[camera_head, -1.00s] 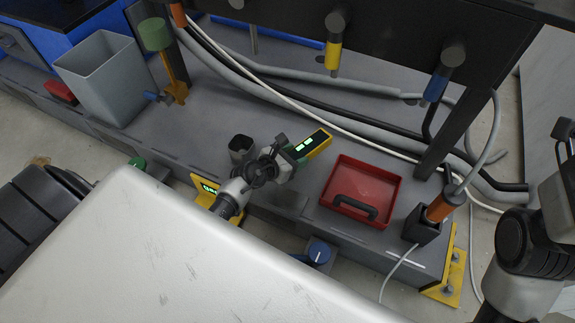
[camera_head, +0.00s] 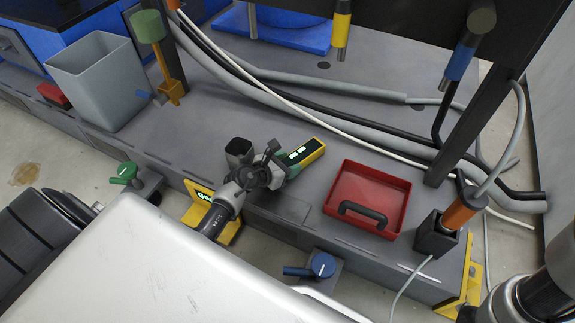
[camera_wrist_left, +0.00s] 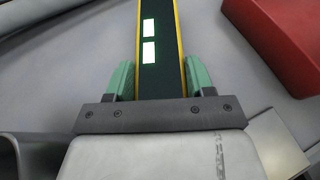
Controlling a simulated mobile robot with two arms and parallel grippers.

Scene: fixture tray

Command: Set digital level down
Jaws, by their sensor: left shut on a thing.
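The digital level (camera_head: 305,152) is a yellow bar with a dark face and two lit green displays. My left gripper (camera_head: 286,163) has green fingers and is shut on the level's near end, left of the red tray. In the left wrist view the level (camera_wrist_left: 160,50) runs straight out from between the two green fingers (camera_wrist_left: 160,80). Grey surface shows around it, but I cannot tell whether the level touches it. My right gripper is not in view; only part of my right arm shows at the lower right.
A red tray (camera_head: 338,190) with a black handle lies right of the level. A dark square cup (camera_head: 239,150) stands close left of my gripper. Hoses and a white cable (camera_head: 330,128) run behind. A black holder (camera_head: 436,237) with an orange-handled tool stands right. A grey bin (camera_head: 97,85) is far left.

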